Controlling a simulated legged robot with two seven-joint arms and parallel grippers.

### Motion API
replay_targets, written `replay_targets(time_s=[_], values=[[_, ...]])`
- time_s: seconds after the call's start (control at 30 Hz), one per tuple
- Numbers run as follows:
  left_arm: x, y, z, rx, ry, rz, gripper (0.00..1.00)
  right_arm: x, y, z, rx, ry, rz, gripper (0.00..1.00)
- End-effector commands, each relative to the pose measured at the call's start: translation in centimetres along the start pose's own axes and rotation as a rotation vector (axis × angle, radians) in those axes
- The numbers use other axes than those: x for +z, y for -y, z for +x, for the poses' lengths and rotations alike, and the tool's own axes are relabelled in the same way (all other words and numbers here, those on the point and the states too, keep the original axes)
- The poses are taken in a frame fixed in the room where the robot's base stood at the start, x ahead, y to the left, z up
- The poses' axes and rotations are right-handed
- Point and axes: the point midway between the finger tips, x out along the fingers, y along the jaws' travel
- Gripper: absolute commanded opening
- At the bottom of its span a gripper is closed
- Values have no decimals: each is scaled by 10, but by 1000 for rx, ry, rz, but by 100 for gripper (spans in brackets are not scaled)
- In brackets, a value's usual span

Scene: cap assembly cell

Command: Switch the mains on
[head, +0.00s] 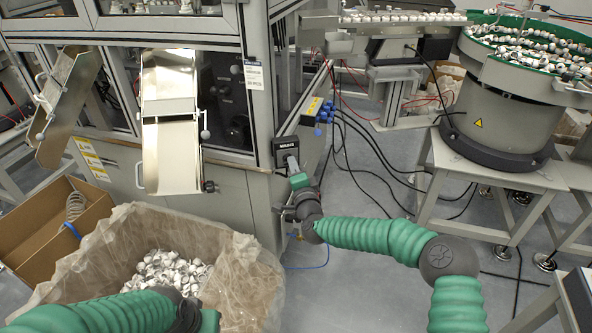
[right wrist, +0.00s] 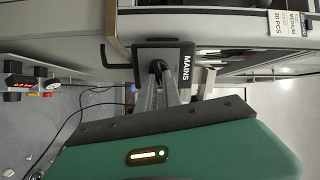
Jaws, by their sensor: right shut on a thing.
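The mains switch is a dark box with a pale "MAINS" label (head: 287,143), fixed to the corner of the machine cabinet. It also shows in the right wrist view (right wrist: 187,68), turned on its side. My right gripper (head: 289,163) reaches up to the front of this box. Its two grey fingers (right wrist: 163,75) are shut on the dark switch knob at the box's face. The fingers hide most of the knob, so its setting cannot be read. My left arm lies at the bottom left over the bin's near edge, and its fingers cannot be made out.
A lined bin (head: 262,275) with white caps stands at lower left, beside a cardboard box (head: 35,220). Metal chutes (head: 172,155) hang from the cabinet. A bowl feeder (head: 505,115) stands at right.

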Motion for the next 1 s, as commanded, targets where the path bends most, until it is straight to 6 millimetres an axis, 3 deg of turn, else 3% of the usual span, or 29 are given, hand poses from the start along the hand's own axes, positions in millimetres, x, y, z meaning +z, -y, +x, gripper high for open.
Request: replay_targets(time_s=[0.03, 0.4, 0.97, 1.0], values=[[1, 0, 4, 0, 0, 0, 36, 0, 12, 3, -25, -3, 32, 0], [3, 0, 14, 0, 0, 0, 36, 1, 13, 3, -24, 1, 205, 0], [3, 0, 14, 0, 0, 0, 36, 1, 14, 3, -24, 2, 238, 0], [3, 0, 14, 0, 0, 0, 36, 1, 14, 3, -24, 2, 238, 12]])
